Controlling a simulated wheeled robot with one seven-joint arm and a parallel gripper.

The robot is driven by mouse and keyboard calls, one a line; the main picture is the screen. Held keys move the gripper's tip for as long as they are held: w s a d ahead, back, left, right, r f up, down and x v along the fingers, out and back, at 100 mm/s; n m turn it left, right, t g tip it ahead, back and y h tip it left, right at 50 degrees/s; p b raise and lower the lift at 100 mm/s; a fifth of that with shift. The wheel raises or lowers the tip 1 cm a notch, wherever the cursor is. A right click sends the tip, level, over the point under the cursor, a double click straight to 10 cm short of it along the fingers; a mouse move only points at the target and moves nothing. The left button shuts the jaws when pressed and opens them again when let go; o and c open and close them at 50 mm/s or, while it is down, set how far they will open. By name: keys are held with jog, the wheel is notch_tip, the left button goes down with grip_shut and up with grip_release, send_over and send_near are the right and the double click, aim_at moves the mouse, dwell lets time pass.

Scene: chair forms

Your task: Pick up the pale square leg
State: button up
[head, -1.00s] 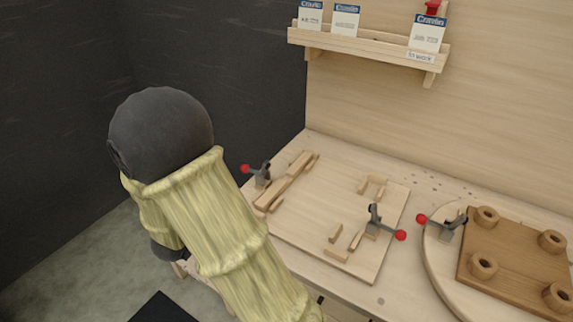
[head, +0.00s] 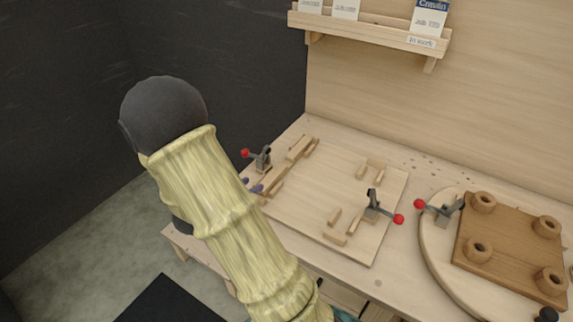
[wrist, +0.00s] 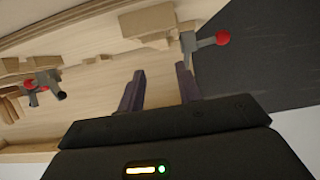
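A second clamp (head: 374,207) and small wooden blocks (head: 335,239) stand on the board's right part. A round turntable (head: 432,245) with a brown plate of round sockets (head: 510,250) is at right. A card shelf (head: 370,31) hangs behind. The board's middle is clear.

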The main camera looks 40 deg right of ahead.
aim_at(273, 175)
jog(key=x, duration=0.6)
jog(key=shift+w+d, duration=0.1)
jog(key=shift+d, duration=0.05)
jog(key=p+x, duration=0.1)
jog(key=x, duration=0.4)
jog(key=shift+f, duration=0.15)
jog(key=c, duration=0.7)
jog(key=shift+c, duration=0.2)
